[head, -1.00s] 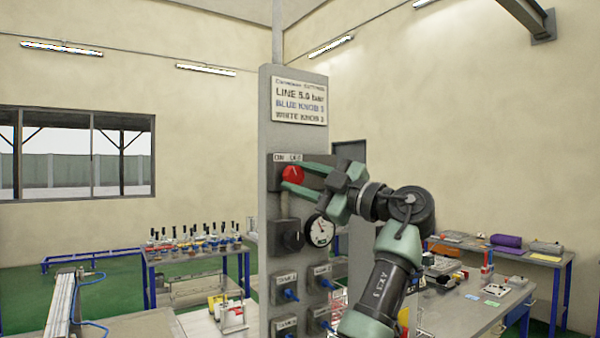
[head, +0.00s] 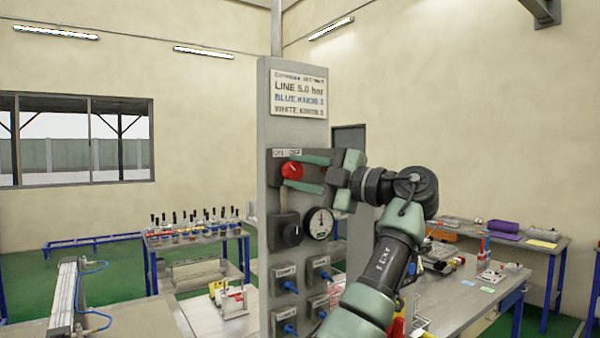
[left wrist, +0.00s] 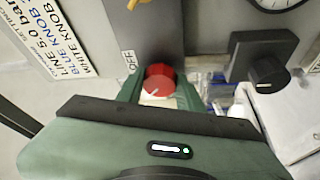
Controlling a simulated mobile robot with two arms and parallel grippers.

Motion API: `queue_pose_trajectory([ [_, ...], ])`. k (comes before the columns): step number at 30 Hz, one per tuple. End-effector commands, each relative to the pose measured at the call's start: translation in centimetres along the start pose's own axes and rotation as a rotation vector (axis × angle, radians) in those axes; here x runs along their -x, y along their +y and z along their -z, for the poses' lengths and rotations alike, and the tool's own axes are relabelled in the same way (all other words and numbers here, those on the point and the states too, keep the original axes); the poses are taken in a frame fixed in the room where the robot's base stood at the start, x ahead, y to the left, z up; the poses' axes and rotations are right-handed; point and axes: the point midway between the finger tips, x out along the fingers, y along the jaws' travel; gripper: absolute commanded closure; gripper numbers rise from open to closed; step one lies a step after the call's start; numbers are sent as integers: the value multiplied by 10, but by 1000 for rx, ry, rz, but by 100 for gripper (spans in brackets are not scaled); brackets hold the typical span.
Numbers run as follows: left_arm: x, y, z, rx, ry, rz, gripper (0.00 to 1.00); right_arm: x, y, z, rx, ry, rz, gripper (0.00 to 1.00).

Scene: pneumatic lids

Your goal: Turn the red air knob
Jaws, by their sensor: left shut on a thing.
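The red air knob (head: 292,171) sits on a dark plate (head: 283,205) high on the grey column, under a small label strip. My left gripper (head: 299,171) has its green fingers on either side of the knob and is shut on it. In the left wrist view the red knob (left wrist: 158,80) shows between the fingers, with a white pointer line on its face and an "OFF" label beside it. My right gripper is not in view.
Below the red knob are a black knob (head: 291,234) and a round gauge (head: 319,223). Several blue knobs (head: 287,285) sit lower. A sign (head: 298,93) is at the column's top. A bench (head: 450,290) with small items stands right; a cylinder rail (head: 63,298) lies left.

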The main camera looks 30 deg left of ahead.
Motion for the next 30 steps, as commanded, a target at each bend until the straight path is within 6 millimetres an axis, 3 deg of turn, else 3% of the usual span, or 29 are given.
queue_pose_trajectory([
  [4, 0, -1, 0, 2, -2, 2, 100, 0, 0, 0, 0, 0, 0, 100],
  [5, 0, -1, 0, 2, -1, 2, 55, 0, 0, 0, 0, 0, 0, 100],
  [6, 0, -1, 0, 1, -1, 2, 44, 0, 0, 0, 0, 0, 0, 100],
  [7, 0, -1, 0, 1, -1, 2, 42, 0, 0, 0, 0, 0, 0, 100],
  [17, 3, -1, 0, 0, -1, 0, 42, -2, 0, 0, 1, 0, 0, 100],
  [30, 68, -1, -1, 1, -3, 0, 42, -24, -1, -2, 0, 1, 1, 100],
])
